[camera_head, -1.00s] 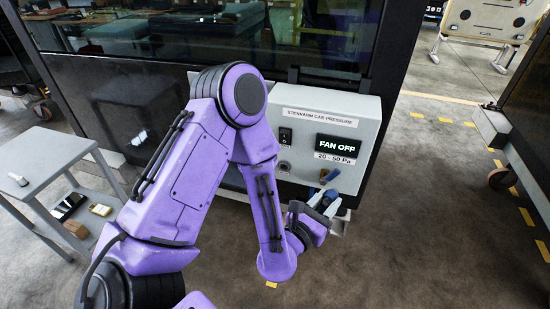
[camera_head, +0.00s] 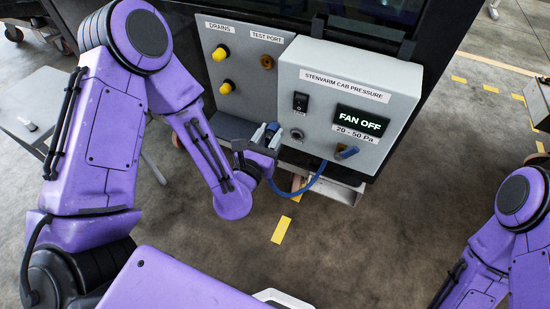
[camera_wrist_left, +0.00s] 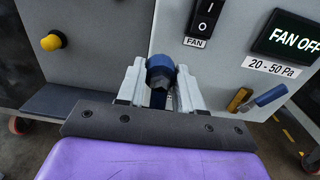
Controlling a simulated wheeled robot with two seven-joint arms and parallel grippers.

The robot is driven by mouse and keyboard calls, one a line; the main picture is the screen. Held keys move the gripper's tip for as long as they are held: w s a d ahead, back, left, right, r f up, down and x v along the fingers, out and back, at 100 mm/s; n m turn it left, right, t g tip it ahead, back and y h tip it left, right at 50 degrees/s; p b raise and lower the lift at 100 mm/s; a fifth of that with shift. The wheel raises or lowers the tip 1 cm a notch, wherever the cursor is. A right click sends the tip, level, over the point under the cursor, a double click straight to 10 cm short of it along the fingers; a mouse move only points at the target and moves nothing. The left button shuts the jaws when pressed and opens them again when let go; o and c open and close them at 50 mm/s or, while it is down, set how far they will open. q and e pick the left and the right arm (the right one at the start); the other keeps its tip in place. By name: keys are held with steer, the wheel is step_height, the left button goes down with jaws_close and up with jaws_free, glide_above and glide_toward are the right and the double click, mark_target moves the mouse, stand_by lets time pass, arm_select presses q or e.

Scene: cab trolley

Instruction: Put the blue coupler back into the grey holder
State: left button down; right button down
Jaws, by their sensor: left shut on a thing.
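My left gripper (camera_head: 266,137) is shut on the blue coupler (camera_head: 271,128) in front of the panel, left of the control box. In the left wrist view the coupler (camera_wrist_left: 160,72) sits between the two grey fingers, its rounded blue end showing above a darker hex part. A blue hose (camera_head: 303,190) loops from the gripper area to the underside of the box. A grey metal bracket (camera_head: 345,190) below the box may be the holder; I cannot be sure. The coupler is apart from it. My right arm shows at the lower right, its gripper out of view.
The control box (camera_head: 330,75) carries a switch, a display reading FAN OFF and a blue-handled brass valve (camera_head: 347,152). The panel to its left has yellow drain knobs (camera_head: 226,88) and a brass test port (camera_head: 266,62). A grey table (camera_head: 40,95) stands at the left.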

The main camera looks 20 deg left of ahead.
arm_select(q)
steer(key=s+d+f+b, duration=0.2)
steer(key=d+f+b, duration=0.2)
steer(key=f, duration=0.2)
steer(key=shift+s+d+h, duration=0.2)
steer(key=shift+s+h, duration=0.1)
steer(key=shift+s, duration=0.1)
steer(key=shift+w+d+p, duration=0.15)
steer(key=shift+w+p, duration=0.75)
steer(key=shift+w, duration=2)
steer(key=shift+f+b, duration=0.1)
steer(key=shift+b, duration=0.35)
steer(key=shift+w, duration=0.5)
steer(key=c, duration=0.6)
jaws_free()
steer(key=shift+c, duration=0.2)
